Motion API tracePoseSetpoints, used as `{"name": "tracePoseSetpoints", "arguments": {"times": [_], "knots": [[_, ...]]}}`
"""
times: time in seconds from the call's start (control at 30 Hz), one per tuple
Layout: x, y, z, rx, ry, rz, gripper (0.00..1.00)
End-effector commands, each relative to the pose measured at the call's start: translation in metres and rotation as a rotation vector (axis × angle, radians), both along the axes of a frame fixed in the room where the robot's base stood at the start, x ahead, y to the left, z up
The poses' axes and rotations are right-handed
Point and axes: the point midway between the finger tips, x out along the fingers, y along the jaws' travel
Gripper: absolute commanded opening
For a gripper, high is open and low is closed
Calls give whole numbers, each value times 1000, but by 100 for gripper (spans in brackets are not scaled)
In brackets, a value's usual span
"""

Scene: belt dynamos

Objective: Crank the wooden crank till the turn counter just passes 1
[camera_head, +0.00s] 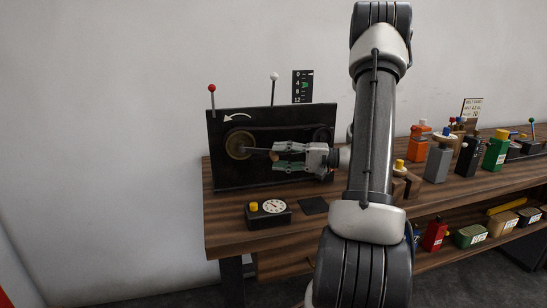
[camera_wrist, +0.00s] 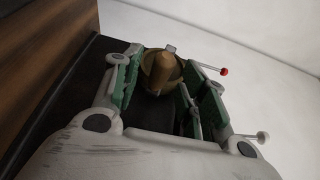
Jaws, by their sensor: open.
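The wooden crank handle (camera_wrist: 160,72) points toward the wrist camera, between my gripper's two green-padded fingers. In the head view, the black dynamo panel (camera_head: 225,176) carries a round brass wheel (camera_head: 240,145) at left. My gripper (camera_head: 275,157) reaches in from the right, open, its fingers on either side of the handle; I cannot tell whether either pad touches it. A curved white arrow (camera_head: 237,117) on the panel points left over the wheel. A small dark box with a white dial (camera_head: 273,206) and yellow knob stands in front; its reading is too small to tell.
A black scale (camera_head: 302,86) marked 0 to 12 rises behind the panel. Red-tipped (camera_head: 212,88) and white-tipped (camera_head: 274,76) rods stand at its top. Several coloured containers, including an orange one (camera_head: 419,143), stand on the bench at right, beyond my arm.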

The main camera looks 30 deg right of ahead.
Motion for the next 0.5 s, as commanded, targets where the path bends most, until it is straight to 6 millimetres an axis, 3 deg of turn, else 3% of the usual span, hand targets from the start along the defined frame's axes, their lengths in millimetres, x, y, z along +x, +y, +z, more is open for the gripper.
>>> {"name": "tracePoseSetpoints", "arguments": {"times": [0.2, 0.47, 0.5], "knots": [[14, 17, 0, -1, 1, 1, 42], [15, 19, 0, -1, 1, 1, 42], [15, 19, 0, -1, 1, 1, 39]]}}
